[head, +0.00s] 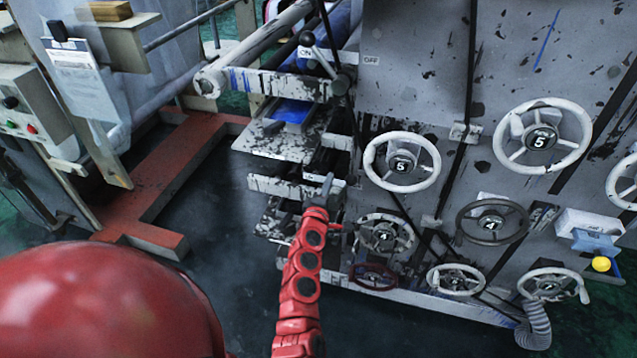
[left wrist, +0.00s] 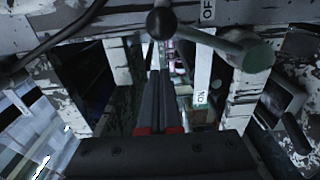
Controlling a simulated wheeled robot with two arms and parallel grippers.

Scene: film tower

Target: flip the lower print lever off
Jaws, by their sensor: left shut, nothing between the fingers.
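My left gripper (head: 325,188) reaches up to the lower brackets of the grey press side, its red arm coming up from the bottom. In the left wrist view my left gripper (left wrist: 158,78) is shut and empty. A lever with a black ball knob (left wrist: 161,23) and a thick grey-green pivot (left wrist: 244,50) stands just beyond the fingertips, with a small gap in the picture. I cannot tell for sure that it is the lower print lever; in the head view that lever is not clear near my gripper. The upper lever (head: 306,38) shows above, knob tilted left.
An ON label (head: 305,52) and an OFF label (head: 371,61) flank the upper lever. Several handwheels (head: 402,162) stick out to the right of my gripper. White spattered brackets (head: 290,188) and a small shelf (head: 272,140) crowd the left. Dark open floor (head: 225,225) lies further left.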

